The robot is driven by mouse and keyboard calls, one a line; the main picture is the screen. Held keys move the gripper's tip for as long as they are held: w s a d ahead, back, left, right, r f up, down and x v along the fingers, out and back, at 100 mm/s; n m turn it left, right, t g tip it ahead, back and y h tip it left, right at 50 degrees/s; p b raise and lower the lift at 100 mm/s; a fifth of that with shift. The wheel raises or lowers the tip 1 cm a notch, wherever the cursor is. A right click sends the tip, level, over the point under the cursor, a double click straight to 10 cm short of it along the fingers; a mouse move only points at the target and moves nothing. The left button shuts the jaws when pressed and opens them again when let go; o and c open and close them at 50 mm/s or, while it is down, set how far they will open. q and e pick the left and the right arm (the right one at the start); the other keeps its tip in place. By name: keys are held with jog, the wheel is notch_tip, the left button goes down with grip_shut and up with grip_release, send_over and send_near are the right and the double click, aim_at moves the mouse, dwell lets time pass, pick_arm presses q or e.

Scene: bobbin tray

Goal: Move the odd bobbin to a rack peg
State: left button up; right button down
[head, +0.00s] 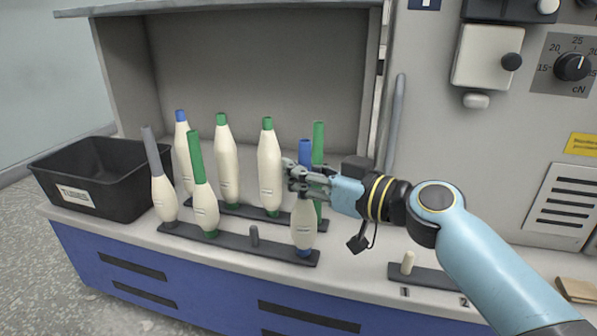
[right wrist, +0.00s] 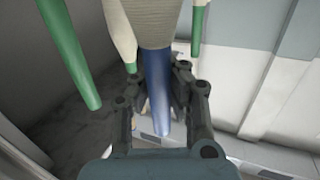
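A cream bobbin with a blue tube (head: 304,222) stands at the right end of the front dark strip (head: 235,245). My right gripper (head: 303,178) reaches in from the right, shut around the blue tube above the cream body. The blue tube (right wrist: 157,92) lies between the fingers of this gripper in the right wrist view. The front strip also bears a grey-tubed bobbin (head: 164,198), a green-tubed bobbin (head: 205,207) and a bare grey peg (head: 254,236). A dark rack (head: 440,279), marked 1 and 2, has a pale peg (head: 407,263) above the 1. My left gripper is not in view.
Behind stand a blue-topped bobbin (head: 182,145), two green-topped bobbins (head: 227,170) (head: 269,172) and a green tube (head: 318,140), close to my right gripper. A black bin (head: 120,203) stands at the left. The counter between the front strip and the rack is clear.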

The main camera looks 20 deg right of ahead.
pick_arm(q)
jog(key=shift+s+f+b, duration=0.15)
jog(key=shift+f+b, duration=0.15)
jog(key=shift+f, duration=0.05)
pick_arm(e)
jog(key=shift+f, duration=0.3)
jog(key=c, duration=2)
grip_release()
jog(key=shift+o, duration=1.2)
jog(key=shift+s+d, duration=0.15)
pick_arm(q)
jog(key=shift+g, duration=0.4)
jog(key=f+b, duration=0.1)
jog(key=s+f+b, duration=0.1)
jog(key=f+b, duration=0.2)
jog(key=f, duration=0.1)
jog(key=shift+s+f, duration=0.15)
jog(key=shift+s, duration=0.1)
pick_arm(e)
jog(key=v, duration=1)
jog(key=shift+s, duration=0.25)
